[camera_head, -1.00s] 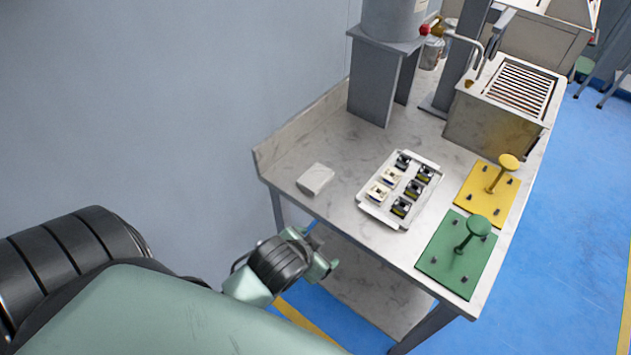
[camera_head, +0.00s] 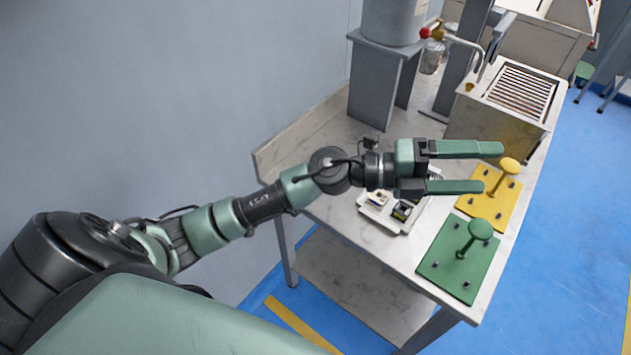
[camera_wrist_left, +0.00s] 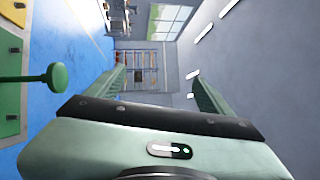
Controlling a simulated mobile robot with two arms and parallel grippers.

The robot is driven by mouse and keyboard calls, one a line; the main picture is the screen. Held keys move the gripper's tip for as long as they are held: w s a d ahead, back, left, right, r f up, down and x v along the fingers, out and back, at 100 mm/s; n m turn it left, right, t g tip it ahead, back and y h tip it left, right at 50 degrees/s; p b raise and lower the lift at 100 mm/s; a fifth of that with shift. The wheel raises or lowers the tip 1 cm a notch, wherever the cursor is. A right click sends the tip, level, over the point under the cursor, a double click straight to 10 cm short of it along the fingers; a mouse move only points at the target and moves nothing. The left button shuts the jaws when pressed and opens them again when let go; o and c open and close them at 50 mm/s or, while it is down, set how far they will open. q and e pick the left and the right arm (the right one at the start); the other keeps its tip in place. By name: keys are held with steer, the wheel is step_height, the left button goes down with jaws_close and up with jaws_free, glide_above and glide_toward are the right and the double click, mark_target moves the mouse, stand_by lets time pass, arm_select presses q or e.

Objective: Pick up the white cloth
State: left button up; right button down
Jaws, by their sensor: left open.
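The white cloth does not show in the head view now. My left forearm and wrist cover the part of the marble table (camera_head: 345,220) where a folded white piece lay earlier. My left gripper (camera_head: 493,168) is open and empty. Its two green fingers point right, above the table near the yellow plate. In the left wrist view my left gripper (camera_wrist_left: 158,72) has its fingers apart with nothing between them, and no cloth shows there. My right gripper is not in view.
A white tray (camera_head: 408,228) with small parts is partly hidden under my left wrist. A green plate (camera_head: 440,262) and a yellow plate (camera_head: 497,212), each with a knobbed post, lie to its right. A grey stand (camera_head: 374,88) and a grilled box (camera_head: 484,124) stand behind.

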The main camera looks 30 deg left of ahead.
arm_select(q)
steer(key=a+f+m+g+y, duration=0.2)
steer(key=a+f+y, duration=0.2)
steer(key=a+f, duration=0.1)
steer(key=w+a+f+m+g+y, duration=0.1)
steer(key=a+f+m+g+y, duration=0.1)
steer(key=a, duration=0.5)
steer(key=a+f+m+g+y, duration=0.2)
steer(key=a+f+y, duration=0.3)
steer(key=f, duration=0.3)
steer(key=shift+w+a+f+g+y, duration=0.4)
steer(key=shift+g+y, duration=0.3)
steer(key=shift+g, duration=0.1)
steer(key=a+y, duration=0.1)
steer(key=a, duration=0.3)
steer(key=a+n+g+y, duration=0.1)
steer(key=a+y, duration=0.1)
steer(key=a, duration=0.3)
steer(key=a+y, duration=0.2)
steer(key=a, duration=0.2)
steer(key=shift+s+a+r, duration=0.2)
steer(key=shift+s+r, duration=0.15)
step_height(320, 180, down, 7)
steer(key=shift+d+f+p, duration=0.1)
steer(key=shift+f+p, duration=0.05)
steer(key=shift+p, duration=0.55)
steer(key=shift+c, duration=0.3)
steer(key=c, duration=1.4)
steer(key=shift+o, duration=0.2)
